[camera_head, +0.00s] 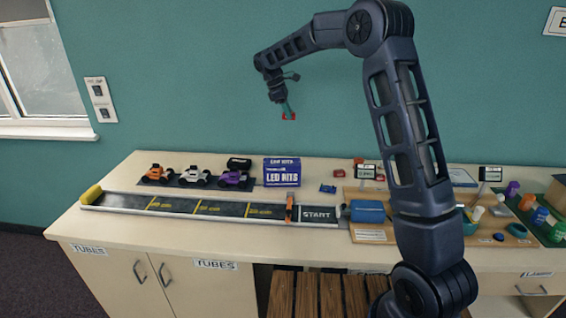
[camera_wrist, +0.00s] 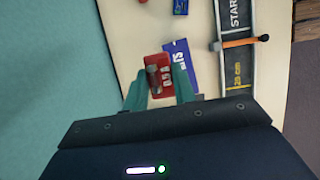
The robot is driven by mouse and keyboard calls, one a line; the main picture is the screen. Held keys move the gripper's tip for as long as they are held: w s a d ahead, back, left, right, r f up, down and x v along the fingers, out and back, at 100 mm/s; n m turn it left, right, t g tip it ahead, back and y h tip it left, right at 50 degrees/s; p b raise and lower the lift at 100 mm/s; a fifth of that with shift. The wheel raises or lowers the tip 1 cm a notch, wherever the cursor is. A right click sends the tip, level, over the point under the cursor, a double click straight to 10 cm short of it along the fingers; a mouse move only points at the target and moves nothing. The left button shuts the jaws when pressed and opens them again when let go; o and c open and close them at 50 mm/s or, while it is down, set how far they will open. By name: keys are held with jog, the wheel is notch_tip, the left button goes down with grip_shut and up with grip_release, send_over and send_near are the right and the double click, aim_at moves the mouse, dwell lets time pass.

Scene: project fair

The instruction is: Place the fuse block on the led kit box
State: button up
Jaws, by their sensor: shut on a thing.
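My gripper (camera_head: 288,114) is raised above the bench, in front of the teal wall. In the wrist view its teal fingers (camera_wrist: 158,88) are shut on the red fuse block (camera_wrist: 168,66), which has a dark cylindrical part on it. The blue led kit box (camera_head: 282,174) stands on the bench at the back, well below the gripper. In the wrist view the led kit box (camera_wrist: 178,48) lies beyond the fuse block, which partly covers it. The block is apart from the box.
Toy cars (camera_head: 194,175) and a black item (camera_head: 239,163) stand left of the box.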

jog(key=s+a+r, duration=0.2)
jog(key=s, duration=0.1)
send_near(284, 162)
jog(key=x, duration=0.6)
jog(key=shift+d, duration=0.1)
jog(key=shift+f, duration=0.15)
jog(key=o, duration=1)
